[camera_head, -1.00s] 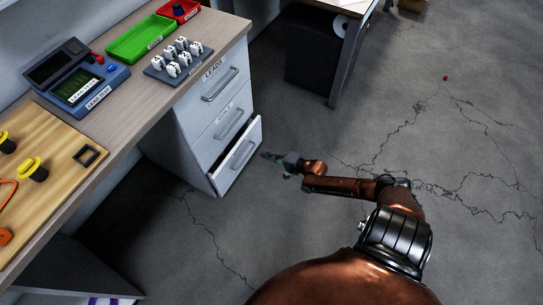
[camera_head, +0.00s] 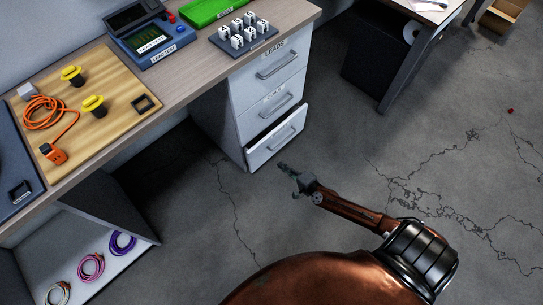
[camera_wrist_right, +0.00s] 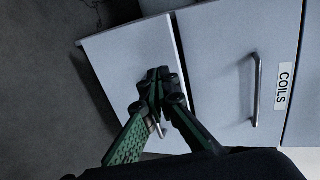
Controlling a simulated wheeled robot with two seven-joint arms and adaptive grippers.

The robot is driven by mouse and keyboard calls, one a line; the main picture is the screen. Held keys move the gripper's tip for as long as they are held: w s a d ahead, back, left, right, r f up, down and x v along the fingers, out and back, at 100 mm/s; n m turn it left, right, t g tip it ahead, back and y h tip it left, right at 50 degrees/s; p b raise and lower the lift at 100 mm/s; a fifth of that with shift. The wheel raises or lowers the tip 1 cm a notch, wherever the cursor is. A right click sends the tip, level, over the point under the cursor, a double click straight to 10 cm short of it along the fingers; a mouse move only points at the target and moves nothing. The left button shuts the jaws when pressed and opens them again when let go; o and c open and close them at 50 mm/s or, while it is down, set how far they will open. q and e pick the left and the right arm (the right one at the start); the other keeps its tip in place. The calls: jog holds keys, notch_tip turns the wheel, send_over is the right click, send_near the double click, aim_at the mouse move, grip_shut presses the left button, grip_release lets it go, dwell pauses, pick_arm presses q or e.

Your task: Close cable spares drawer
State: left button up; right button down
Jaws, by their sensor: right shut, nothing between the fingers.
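The bottom drawer (camera_head: 277,141) of the grey cabinet stands partly open, with a dark gap above its front. Its label cannot be read. My right gripper (camera_head: 283,167) is shut and empty, just in front of the drawer's face, below its handle in the picture. In the right wrist view the shut fingertips (camera_wrist_right: 160,86) overlap the drawer front (camera_wrist_right: 120,58) and partly hide its handle (camera_wrist_right: 156,128); whether they touch cannot be told. My left gripper is not in view.
The COILS drawer (camera_head: 268,103) and LEADS drawer (camera_head: 266,72) above look shut. The workbench (camera_head: 188,80) holds a tester (camera_head: 148,38), a wooden board (camera_head: 110,122) and a sensor tray (camera_head: 243,43). A dark cabinet (camera_head: 375,62) stands to the right. The floor in front is clear.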

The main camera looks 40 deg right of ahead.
jog(key=x, duration=0.3)
jog(key=b, duration=0.3)
send_near(259, 148)
notch_tip(259, 148, down, 2)
jog(key=w, duration=0.2)
jog(key=shift+w+a+r, duration=0.1)
jog(key=shift+w+a, duration=0.1)
jog(key=shift+w, duration=0.85)
jog(key=shift+w+a+r, duration=0.1)
jog(key=shift+w+a, duration=0.15)
jog(key=shift+w, duration=0.75)
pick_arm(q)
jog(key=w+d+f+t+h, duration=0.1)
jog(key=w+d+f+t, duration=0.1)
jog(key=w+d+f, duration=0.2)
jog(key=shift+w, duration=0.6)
